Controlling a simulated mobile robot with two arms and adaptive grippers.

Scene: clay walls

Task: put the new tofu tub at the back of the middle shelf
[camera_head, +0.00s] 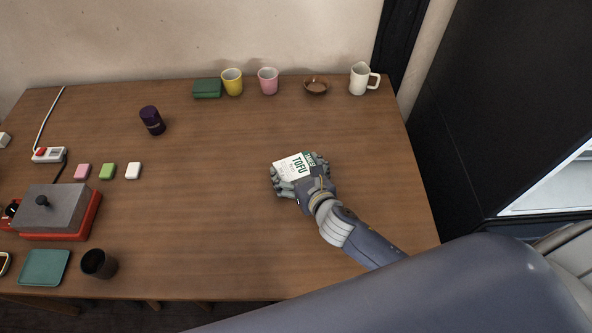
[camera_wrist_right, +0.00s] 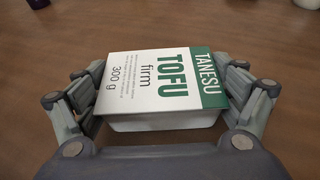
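The tofu tub (camera_head: 294,166) is white with a green-edged label reading TOFU. It is at the right middle of the wooden table in the head view. My right gripper (camera_head: 301,182) has its fingers on both sides of the tub. In the right wrist view the tub (camera_wrist_right: 160,85) sits label up between the fingers, which close against its sides. I cannot tell whether its base touches the table. A tall black fridge (camera_head: 480,120) stands at the right, with a bright white interior (camera_head: 560,190) partly showing. Its middle shelf cannot be made out. My left gripper is out of view.
On the table (camera_head: 220,200), a yellow cup (camera_head: 232,87), pink cup (camera_head: 268,86), brown bowl (camera_head: 316,91) and white mug (camera_head: 359,85) line the back. The table's middle is clear.

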